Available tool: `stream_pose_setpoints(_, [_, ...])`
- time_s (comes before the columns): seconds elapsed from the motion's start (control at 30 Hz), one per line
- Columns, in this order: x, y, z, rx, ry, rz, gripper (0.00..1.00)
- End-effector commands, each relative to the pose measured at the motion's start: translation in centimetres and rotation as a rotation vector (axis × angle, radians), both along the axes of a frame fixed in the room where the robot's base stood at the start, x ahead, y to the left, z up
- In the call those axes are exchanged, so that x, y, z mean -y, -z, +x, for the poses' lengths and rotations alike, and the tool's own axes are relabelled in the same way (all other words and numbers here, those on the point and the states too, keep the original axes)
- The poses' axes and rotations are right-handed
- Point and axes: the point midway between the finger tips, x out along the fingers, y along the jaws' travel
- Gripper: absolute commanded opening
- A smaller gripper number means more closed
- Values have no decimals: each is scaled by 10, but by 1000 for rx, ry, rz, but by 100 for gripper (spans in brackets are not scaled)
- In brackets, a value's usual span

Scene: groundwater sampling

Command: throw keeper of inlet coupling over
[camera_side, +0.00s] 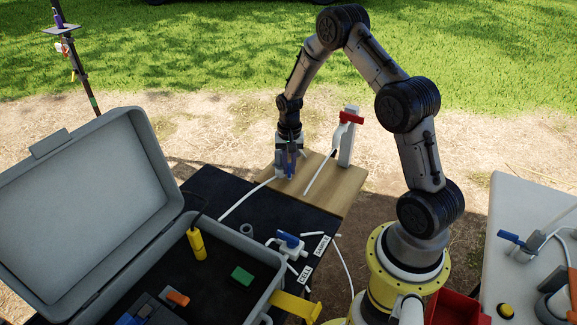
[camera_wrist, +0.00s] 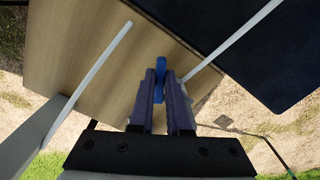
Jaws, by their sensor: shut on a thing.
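My gripper (camera_side: 289,158) points down over the wooden board, at the end of the arm. Its fingers are closed on a small blue keeper (camera_side: 291,172) at a white inlet coupling (camera_side: 281,167) on the board. In the wrist view, my gripper (camera_wrist: 165,82) has the blue keeper (camera_wrist: 161,67) between its two purple-grey fingertips. The fingers hide most of the coupling and part of the keeper, so the keeper's exact angle cannot be told. A white tube (camera_side: 248,198) runs from the coupling toward the front left.
A white post with a red clip (camera_side: 351,118) stands on the wooden board (camera_side: 335,196), right of my gripper. An open grey case (camera_side: 165,235) fills the left. A blue-handled valve (camera_side: 290,241) sits near the case. A white table (camera_side: 505,200) stands at right.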

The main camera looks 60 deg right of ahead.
Motion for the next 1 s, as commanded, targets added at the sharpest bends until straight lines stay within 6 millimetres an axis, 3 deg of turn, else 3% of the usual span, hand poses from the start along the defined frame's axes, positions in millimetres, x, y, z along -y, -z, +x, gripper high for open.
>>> stream_pose_setpoints(0.27, [2,-1,-1,0,-52,-1,0])
stream_pose_setpoints(0.7, [10,-1,-9,1,-484,-3,0])
stream_pose_setpoints(1.0, [10,-1,-10,1,-501,-3,0])
